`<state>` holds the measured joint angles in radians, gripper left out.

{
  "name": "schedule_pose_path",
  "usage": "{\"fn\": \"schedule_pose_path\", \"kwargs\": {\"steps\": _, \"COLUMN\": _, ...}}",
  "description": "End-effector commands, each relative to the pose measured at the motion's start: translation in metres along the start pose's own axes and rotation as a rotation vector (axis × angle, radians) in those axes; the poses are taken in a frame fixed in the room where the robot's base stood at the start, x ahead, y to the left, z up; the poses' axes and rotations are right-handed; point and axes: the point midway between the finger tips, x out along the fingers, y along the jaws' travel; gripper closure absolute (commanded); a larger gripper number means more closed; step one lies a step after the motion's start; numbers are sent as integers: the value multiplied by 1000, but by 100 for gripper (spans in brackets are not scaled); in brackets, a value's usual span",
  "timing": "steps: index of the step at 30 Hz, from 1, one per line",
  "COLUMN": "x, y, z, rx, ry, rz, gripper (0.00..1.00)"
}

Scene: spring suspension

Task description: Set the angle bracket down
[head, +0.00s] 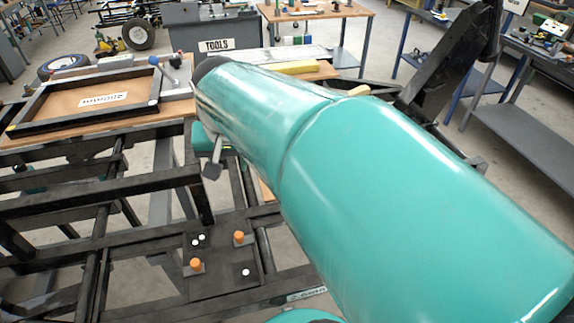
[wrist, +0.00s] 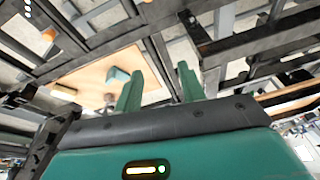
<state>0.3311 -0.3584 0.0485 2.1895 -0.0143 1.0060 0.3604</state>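My gripper (wrist: 160,72) shows in the wrist view with its two green fingers well apart. I see nothing clamped between them, only dark frame bars beyond the gap. In the head view my teal arm hides most of the gripper. A small dark grey angled piece (head: 212,170) shows below the arm's far end; I cannot tell whether it is the angle bracket or part of the frame. In the wrist view a teal block (wrist: 118,75) lies on a tan board (wrist: 85,78), to the left of the fingers. No angle bracket is clearly recognisable.
A dark steel frame (head: 95,230) with open gaps fills the lower left. It carries a plate (head: 215,265) with orange knobs. A black-rimmed tray (head: 90,100) lies on a wooden top at left. A grey TOOLS cabinet (head: 215,38) and workbenches stand behind.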

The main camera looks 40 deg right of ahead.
Motion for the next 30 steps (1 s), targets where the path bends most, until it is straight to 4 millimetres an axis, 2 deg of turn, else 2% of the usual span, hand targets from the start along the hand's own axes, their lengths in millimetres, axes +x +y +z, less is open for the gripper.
{"fn": "schedule_pose_path", "kwargs": {"steps": 1, "x": 6, "y": 9, "z": -15, "rx": 70, "ry": -20, "rz": 20, "gripper": 60}}
{"fn": "schedule_pose_path", "kwargs": {"steps": 3, "x": 14, "y": 20, "z": -33, "rx": 162, "ry": -42, "rz": 42, "gripper": 60}}
{"fn": "schedule_pose_path", "kwargs": {"steps": 11, "x": 47, "y": 78, "z": -95, "rx": 510, "ry": -120, "rz": 122, "gripper": 60}}
{"fn": "schedule_pose_path", "kwargs": {"steps": 18, "x": 86, "y": 149, "z": -138, "rx": 833, "ry": -188, "rz": 188, "gripper": 60}}
{"fn": "schedule_pose_path", "kwargs": {"steps": 21, "x": 99, "y": 174, "z": -148, "rx": 940, "ry": -209, "rz": 207, "gripper": 60}}
{"fn": "schedule_pose_path", "kwargs": {"steps": 24, "x": 108, "y": 192, "z": -153, "rx": 1008, "ry": -223, "rz": 220, "gripper": 60}}
{"fn": "schedule_pose_path", "kwargs": {"steps": 30, "x": 122, "y": 200, "z": -152, "rx": 1041, "ry": -230, "rz": 226, "gripper": 60}}
